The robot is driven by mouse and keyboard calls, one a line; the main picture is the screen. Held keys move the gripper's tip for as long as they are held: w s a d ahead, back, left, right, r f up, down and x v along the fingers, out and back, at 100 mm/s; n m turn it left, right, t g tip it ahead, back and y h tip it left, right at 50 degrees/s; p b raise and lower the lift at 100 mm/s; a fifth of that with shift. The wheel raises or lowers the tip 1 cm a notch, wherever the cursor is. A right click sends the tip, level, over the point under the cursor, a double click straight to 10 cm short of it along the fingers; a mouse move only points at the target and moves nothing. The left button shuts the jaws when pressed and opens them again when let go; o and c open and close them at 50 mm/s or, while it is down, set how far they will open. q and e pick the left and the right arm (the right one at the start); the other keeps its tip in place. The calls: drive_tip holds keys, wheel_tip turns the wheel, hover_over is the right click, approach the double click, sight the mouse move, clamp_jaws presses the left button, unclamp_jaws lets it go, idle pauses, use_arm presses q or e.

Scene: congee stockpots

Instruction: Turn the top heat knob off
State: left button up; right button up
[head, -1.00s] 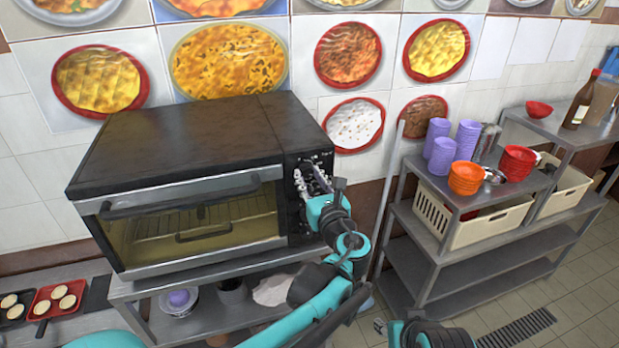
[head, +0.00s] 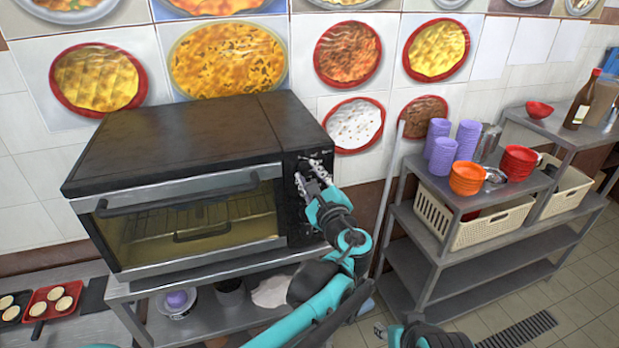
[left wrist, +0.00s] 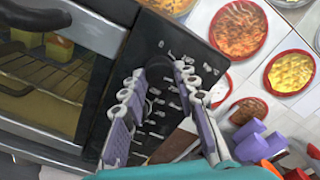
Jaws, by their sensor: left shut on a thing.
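The black toaster oven (head: 190,150) has a dark control panel (head: 299,228) on its right side. My left gripper (head: 311,178) is at the upper part of this panel. In the left wrist view its two fingers (left wrist: 156,88) lie on either side of the dark top heat knob and are shut on it. The knob is mostly hidden by the fingers, and its pointer cannot be read. White markings show on the panel around it. Part of my right arm shows at the bottom of the head view; its gripper (head: 381,329) is mostly out of frame.
The oven stands on a metal shelf unit (head: 125,292) with bowls below. A red tray (head: 56,300) of round pieces is at left. A metal rack (head: 405,216) with purple, orange and red cups stands at right. A pole (head: 388,190) leans between.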

use_arm(q)
drive_tip(key=n, duration=0.4)
drive_tip(key=shift+n+b, duration=0.3)
drive_tip(key=n, duration=0.3)
drive_tip(key=shift+n, duration=0.4)
drive_tip(key=n, duration=0.3)
drive_tip(key=shift+b, duration=0.35)
drive_tip(key=shift+r+n, duration=0.1)
drive_tip(key=shift+n, duration=2)
drive_tip(key=o, duration=1.1)
drive_tip(key=shift+o, duration=0.2)
drive_tip(key=shift+s, duration=0.1)
drive_tip(key=v, duration=1.2)
